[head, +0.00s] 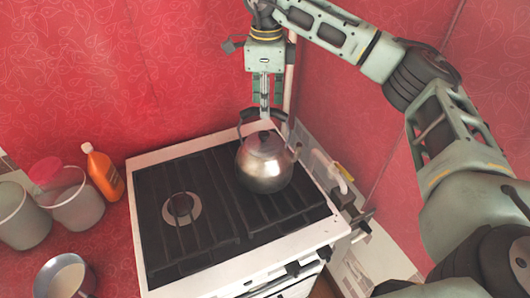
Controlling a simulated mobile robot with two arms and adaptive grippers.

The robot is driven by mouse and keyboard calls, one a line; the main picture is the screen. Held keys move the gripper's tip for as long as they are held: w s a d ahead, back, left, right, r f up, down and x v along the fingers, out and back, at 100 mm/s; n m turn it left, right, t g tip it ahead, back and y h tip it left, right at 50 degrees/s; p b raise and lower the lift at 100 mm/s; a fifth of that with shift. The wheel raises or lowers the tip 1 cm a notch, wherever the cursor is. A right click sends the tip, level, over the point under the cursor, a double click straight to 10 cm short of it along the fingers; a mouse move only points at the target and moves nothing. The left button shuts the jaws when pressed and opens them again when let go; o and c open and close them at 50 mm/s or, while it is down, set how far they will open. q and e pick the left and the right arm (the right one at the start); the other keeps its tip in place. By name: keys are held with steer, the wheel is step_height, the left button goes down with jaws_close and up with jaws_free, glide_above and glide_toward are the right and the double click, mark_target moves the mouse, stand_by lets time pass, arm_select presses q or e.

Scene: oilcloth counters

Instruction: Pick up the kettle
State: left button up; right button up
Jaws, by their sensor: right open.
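My right gripper (264,106) points down from above at the back of the kettle, by the top of the handle. It is open. I cannot tell whether its fingers touch the handle. My left gripper is not in view.
The white stove (333,231) has a bare burner (181,208) at left. A pipe and valve (347,190) stand right of the stove. Red walls close the back and right.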

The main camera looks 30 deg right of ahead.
step_height(320, 180, down, 4)
steer(key=shift+w+a+r+p, duration=0.1)
steer(key=shift+r+p, duration=0.1)
steer(key=shift+p, duration=0.45)
steer(key=shift+w+f, duration=0.2)
steer(key=shift+f, duration=0.05)
steer(key=shift+s, duration=0.1)
steer(key=shift+r, duration=0.1)
steer(key=shift+c, duration=0.6)
jaws_close()
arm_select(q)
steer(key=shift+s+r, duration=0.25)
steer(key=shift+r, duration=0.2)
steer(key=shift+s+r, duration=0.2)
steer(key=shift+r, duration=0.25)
